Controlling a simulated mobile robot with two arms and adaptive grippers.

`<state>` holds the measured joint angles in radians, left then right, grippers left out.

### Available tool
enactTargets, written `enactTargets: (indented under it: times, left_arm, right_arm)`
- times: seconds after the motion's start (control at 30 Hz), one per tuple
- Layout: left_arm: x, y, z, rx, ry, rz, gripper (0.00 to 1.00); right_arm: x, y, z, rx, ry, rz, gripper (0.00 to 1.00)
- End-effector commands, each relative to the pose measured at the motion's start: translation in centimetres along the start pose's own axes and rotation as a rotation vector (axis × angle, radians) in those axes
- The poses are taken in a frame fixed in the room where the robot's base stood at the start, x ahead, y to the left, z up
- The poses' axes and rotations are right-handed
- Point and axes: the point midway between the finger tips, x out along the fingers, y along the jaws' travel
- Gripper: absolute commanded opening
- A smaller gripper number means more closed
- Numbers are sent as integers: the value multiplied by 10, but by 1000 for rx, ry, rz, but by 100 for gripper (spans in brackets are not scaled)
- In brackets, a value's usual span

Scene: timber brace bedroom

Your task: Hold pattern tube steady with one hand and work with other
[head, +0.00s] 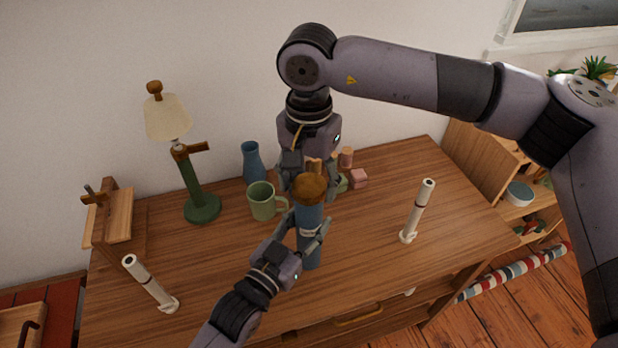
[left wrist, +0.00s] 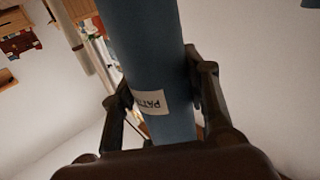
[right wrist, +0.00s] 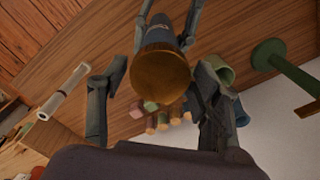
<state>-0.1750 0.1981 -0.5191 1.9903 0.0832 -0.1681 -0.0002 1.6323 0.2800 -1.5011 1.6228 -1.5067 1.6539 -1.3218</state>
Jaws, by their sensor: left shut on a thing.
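The pattern tube (head: 309,220) is blue with a brown cap (head: 309,187) and stands upright over the desk. In the left wrist view the tube (left wrist: 150,50) carries a pale label (left wrist: 151,102), partly readable as "PATT". My left gripper (head: 311,234) is shut around the tube's body, below the cap. My right gripper (head: 308,170) points down behind and above the cap in the head view. In the right wrist view its fingers are spread wide on either side of the cap (right wrist: 161,78), apart from it.
The mug is close to the tube. The desk is bare between tube and right white tube.

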Motion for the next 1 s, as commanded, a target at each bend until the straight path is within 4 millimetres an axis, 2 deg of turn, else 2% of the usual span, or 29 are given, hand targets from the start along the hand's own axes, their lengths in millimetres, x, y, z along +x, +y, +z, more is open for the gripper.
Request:
enactTargets:
  times: [0.07,0.6,0.7,0.87,1.0]
  left_arm:
    - [0,0,0,0,0,0,0]
    - [0,0,0,1,0,0,0]
    - [0,0,0,1,0,0,0]
    - [0,0,0,1,0,0,0]
    - [0,0,0,1,0,1,0]
  right_arm:
    - [0,0,0,0,0,0,50]
    - [0,0,0,0,0,-1,15]
    - [0,0,0,17,0,-1,15]
    - [0,0,0,211,-1,-1,15]
    - [0,-1,0,510,-1,-1,15]
